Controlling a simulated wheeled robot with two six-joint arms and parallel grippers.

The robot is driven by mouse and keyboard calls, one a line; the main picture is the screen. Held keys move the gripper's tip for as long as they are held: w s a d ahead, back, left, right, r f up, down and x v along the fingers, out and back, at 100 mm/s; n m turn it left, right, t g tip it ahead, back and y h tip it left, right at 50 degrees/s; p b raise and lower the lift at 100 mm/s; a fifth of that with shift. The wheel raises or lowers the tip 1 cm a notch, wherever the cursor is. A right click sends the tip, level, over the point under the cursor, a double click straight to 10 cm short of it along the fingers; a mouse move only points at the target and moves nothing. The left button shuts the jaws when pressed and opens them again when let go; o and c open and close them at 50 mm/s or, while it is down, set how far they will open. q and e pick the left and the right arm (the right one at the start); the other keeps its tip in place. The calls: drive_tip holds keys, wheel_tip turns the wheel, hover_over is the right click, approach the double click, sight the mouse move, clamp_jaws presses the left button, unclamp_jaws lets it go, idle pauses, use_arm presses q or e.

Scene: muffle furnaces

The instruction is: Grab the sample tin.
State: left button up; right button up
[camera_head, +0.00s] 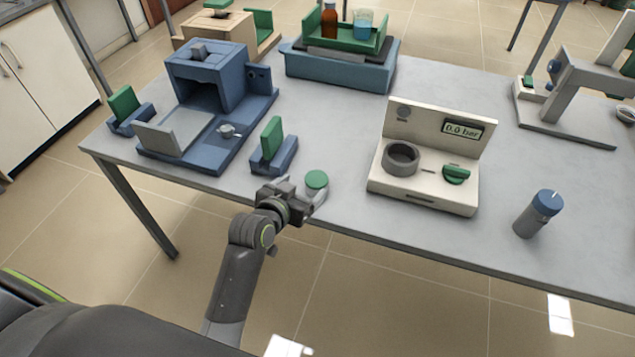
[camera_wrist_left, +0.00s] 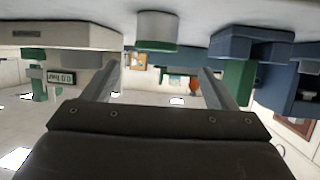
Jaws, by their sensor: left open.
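The sample tin, a small pale cylinder with a green lid (camera_head: 316,180), stands upright near the table's front edge. My left gripper (camera_head: 301,196) is open beside it, on its near left side, and partly covers its lower body. In the left wrist view, which is upside down, the tin (camera_wrist_left: 157,27) hangs from the top with its lid down. It lies in line with the gap between my two open fingers (camera_wrist_left: 158,68). Nothing is held in that gap. I cannot tell whether a finger touches the tin. My right gripper is not in view.
A green-and-blue block (camera_head: 273,151) stands just left of the tin, before a blue furnace (camera_head: 213,75). A cream gauge box (camera_head: 425,185) with a grey ring stands to the right. A blue-capped grey cylinder (camera_head: 537,214) is farther right. The table (camera_head: 345,150) is clear behind the tin.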

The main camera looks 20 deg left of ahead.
sight(317, 179)
use_arm(q)
drive_tip(key=x, duration=0.4)
drive_tip(key=shift+w, duration=0.15)
drive_tip(key=shift+d+p+x, duration=0.15)
drive_tip(key=shift+d+x, duration=0.05)
drive_tip(key=shift+x, duration=0.85)
drive_tip(key=shift+d+p+x, duration=0.15)
drive_tip(key=shift+d+x, duration=0.05)
drive_tip(key=shift+x, duration=0.85)
drive_tip(key=shift+w+f, duration=0.45)
drive_tip(key=shift+w, duration=0.05)
drive_tip(key=c, duration=1.1)
drive_tip(key=shift+r, duration=0.1)
